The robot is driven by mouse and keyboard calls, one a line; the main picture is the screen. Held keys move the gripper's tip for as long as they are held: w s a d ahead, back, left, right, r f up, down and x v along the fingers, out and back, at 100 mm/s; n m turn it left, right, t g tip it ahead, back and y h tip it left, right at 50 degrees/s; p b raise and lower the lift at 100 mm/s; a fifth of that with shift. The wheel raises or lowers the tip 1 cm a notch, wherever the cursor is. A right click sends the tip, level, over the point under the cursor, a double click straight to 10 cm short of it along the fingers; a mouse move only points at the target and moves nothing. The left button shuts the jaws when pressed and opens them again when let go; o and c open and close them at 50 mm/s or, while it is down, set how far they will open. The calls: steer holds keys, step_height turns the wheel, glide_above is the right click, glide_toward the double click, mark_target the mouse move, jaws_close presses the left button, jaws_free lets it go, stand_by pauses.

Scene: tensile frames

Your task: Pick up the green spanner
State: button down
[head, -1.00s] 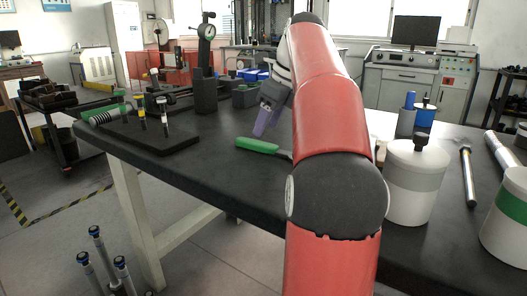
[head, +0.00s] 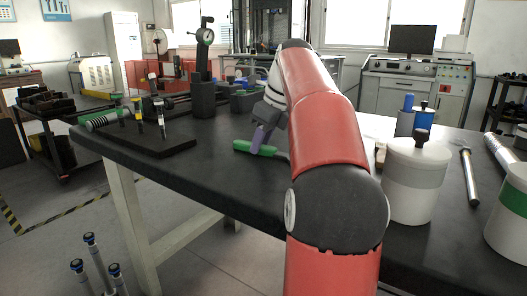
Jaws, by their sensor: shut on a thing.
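My gripper (head: 262,145) has purple-grey fingers pointing down onto the handle. It is shut on the spanner. The spanner appears to be still at bench level.
A black stand with several small tools (head: 160,142) is at the left of the bench (head: 215,178). A dial gauge stand (head: 204,95) is behind. White lidded jars (head: 414,185) and a metal rod (head: 469,178) stand or lie to the right.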

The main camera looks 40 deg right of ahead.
step_height(320, 180, up, 10)
steer(key=p, duration=0.5)
steer(key=shift+p, duration=0.3)
